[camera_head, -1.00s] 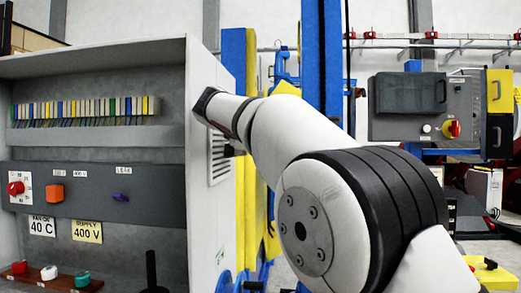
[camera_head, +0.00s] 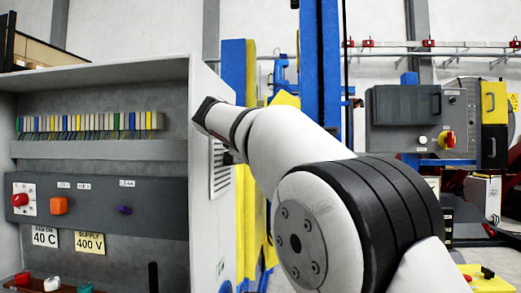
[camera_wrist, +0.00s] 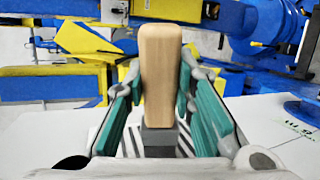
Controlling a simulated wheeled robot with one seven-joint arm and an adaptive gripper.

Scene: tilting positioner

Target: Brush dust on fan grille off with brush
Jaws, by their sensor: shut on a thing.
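The brush (camera_wrist: 160,50) has a pale wooden block handle and a grey lower part. In the wrist view it stands upright between the teal finger pads of my gripper (camera_wrist: 160,85), which is shut on it. The fan grille (camera_head: 219,168) is a set of dark slots in the white side wall of the cabinet. In the wrist view its stripes (camera_wrist: 186,146) show behind and beside the brush's lower end. I cannot tell whether the brush touches the slats. No dust can be made out. In the head view my arm hides most of the gripper.
The open grey cabinet (camera_head: 110,70) fills the left, with a row of breakers (camera_head: 90,122) and a knob panel (camera_head: 98,200). A blue and yellow frame (camera_head: 250,180) stands close beyond the grille wall. A grey control box (camera_head: 405,105) is at the right.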

